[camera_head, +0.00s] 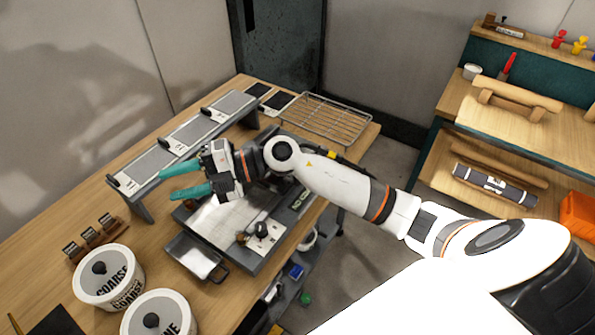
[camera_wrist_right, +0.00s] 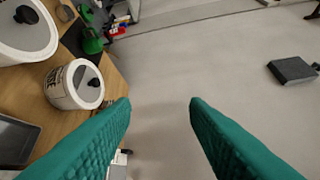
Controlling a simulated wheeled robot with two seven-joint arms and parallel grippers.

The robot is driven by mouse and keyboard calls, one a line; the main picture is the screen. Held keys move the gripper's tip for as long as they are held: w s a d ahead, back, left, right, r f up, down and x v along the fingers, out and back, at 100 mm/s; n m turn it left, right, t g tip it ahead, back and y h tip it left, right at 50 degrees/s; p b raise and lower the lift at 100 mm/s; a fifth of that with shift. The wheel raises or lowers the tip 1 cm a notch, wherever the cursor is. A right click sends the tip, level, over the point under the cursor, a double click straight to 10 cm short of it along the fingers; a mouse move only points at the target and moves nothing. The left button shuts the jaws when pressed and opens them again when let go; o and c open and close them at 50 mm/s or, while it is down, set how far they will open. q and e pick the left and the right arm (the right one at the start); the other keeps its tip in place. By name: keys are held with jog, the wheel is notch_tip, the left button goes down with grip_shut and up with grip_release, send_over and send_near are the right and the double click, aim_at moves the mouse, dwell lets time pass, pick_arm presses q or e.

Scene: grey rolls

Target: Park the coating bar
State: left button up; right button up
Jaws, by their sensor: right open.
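My right gripper (camera_head: 182,181) has teal fingers spread apart, with nothing between them. It hovers over the left side of the coating machine (camera_head: 272,258), near the front of a raised rack. In the right wrist view the open fingers (camera_wrist_right: 160,105) have bare floor behind them. The machine has a pale flat bed (camera_head: 222,222) and dark knobs on its front, and my right arm and gripper cover part of it. The raised rack (camera_head: 172,160) carries several sloped grey plates with small labels. I cannot tell for sure which piece is the coating bar. My left gripper is out of view.
A shallow metal tray (camera_head: 196,258) sits in front of the machine. A white COARSE tub (camera_head: 108,277) and another lidded tub (camera_head: 158,318) stand at the front left. A wire rack (camera_head: 325,118) lies at the back. Wooden shelves (camera_head: 520,130) stand at the right.

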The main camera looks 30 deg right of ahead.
jog(key=w+d+f+n+g+h, duration=0.2)
jog(key=d+f+g+h, duration=0.3)
jog(key=d+h, duration=0.55)
jog(key=d+m+h, duration=0.1)
jog(key=d+h, duration=0.1)
jog(key=d, duration=0.3)
jog(key=d+m+h, duration=0.1)
jog(key=d, duration=0.5)
jog(key=d+h, duration=0.2)
jog(key=d, duration=0.3)
jog(key=shift+s+d+r+m+h, duration=0.1)
jog(key=shift+d+r+m+h, duration=0.15)
jog(key=shift+r+m+h, duration=0.15)
notch_tip(320, 180, down, 12)
jog(key=p, duration=0.3)
jog(key=shift+a, duration=0.1)
grip_shut()
